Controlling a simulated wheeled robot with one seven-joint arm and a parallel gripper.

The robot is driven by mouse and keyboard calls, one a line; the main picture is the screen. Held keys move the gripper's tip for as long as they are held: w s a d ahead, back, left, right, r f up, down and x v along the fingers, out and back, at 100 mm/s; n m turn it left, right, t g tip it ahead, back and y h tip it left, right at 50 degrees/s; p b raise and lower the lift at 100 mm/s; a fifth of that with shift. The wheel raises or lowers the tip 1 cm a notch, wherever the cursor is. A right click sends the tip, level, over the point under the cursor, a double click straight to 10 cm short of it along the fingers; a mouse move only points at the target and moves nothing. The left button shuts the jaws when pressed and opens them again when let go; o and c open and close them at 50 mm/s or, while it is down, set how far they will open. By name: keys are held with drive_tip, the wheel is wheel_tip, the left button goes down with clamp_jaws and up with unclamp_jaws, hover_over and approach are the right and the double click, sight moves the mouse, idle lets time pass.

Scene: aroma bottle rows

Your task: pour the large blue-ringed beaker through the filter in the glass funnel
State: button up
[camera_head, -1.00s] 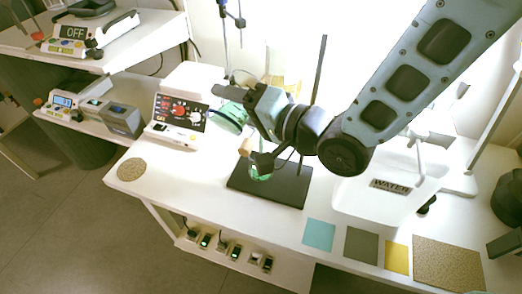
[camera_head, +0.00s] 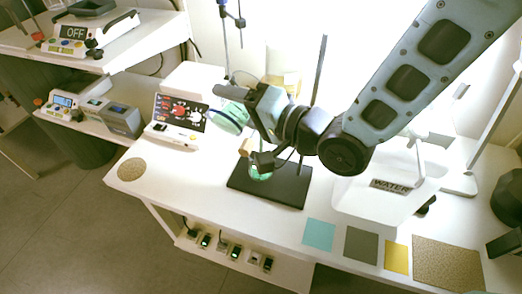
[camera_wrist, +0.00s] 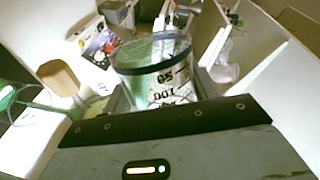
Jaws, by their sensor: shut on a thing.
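The large beaker (camera_wrist: 165,88) has a blue ring at its rim, black volume marks and pale green liquid inside. My gripper (camera_head: 234,100) is shut on it and holds it tilted above the bench. In the head view the beaker (camera_head: 229,119) shows beside the stand, above the dark base. A green-tinted glass vessel (camera_head: 260,172) is low over that base, partly hidden by my arm. At the left edge of the wrist view is a green-tinted glass rim (camera_wrist: 12,97), perhaps the funnel. I cannot make out the filter.
A wooden-coloured piece (camera_wrist: 60,77) is beside the beaker. The black stand base (camera_head: 285,190) and its rod (camera_head: 319,70) are close to my gripper.

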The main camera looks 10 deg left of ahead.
drive_tip(key=shift+w+d+r+m+p, duration=0.25)
drive_tip(key=shift+w+r+m+p, duration=0.2)
drive_tip(key=shift+w+m+p, duration=0.4)
idle(3.2)
drive_tip(key=shift+w+d+r+m+g+p, duration=0.15)
drive_tip(key=shift+r+m+g+p, duration=0.3)
drive_tip(key=shift+p, duration=0.7)
idle(2.8)
